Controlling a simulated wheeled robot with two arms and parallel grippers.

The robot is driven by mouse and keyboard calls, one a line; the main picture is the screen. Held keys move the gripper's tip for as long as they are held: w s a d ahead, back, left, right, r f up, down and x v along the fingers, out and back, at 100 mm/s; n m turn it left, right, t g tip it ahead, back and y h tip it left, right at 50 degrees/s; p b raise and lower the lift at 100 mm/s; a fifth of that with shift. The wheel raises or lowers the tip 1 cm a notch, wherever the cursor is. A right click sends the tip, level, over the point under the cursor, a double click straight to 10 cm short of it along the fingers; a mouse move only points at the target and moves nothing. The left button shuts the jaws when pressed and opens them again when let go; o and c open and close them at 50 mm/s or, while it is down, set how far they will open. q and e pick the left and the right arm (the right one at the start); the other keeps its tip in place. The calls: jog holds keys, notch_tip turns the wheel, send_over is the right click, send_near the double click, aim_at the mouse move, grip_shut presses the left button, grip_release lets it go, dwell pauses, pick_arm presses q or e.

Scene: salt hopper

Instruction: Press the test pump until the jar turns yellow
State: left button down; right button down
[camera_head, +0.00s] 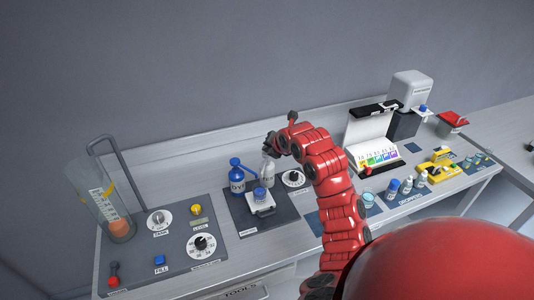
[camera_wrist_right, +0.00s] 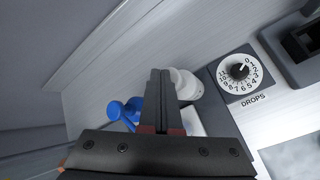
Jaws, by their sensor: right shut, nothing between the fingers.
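A white pump bottle (camera_head: 267,174) stands on a dark mat beside a blue pump bottle (camera_head: 237,180). I cannot read for sure which is the test pump. A small jar with blue in it (camera_head: 260,195) sits on a white stand in front of them; I see no yellow in it. My right gripper (camera_head: 268,146) is shut and empty, at the top of the white bottle; I cannot tell whether it touches. In the right wrist view the shut fingers (camera_wrist_right: 160,78) partly hide the white bottle (camera_wrist_right: 187,84), with the blue pump (camera_wrist_right: 122,112) to their left. My left gripper is out of view.
A drops dial (camera_head: 294,179) is right of the white bottle. A panel with a clear tilted cylinder (camera_head: 106,209), knobs and buttons is at left. A colour chart (camera_head: 378,153), small bottles and a yellow device (camera_head: 440,164) are at right. The wall is behind.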

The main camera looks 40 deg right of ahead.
jog(key=shift+f+b, duration=0.35)
jog(key=shift+f, duration=0.15)
jog(key=shift+r, duration=0.1)
dwell(0.4)
jog(key=shift+r, duration=1.1)
jog(key=shift+r, duration=0.1)
jog(key=shift+r, duration=2.4)
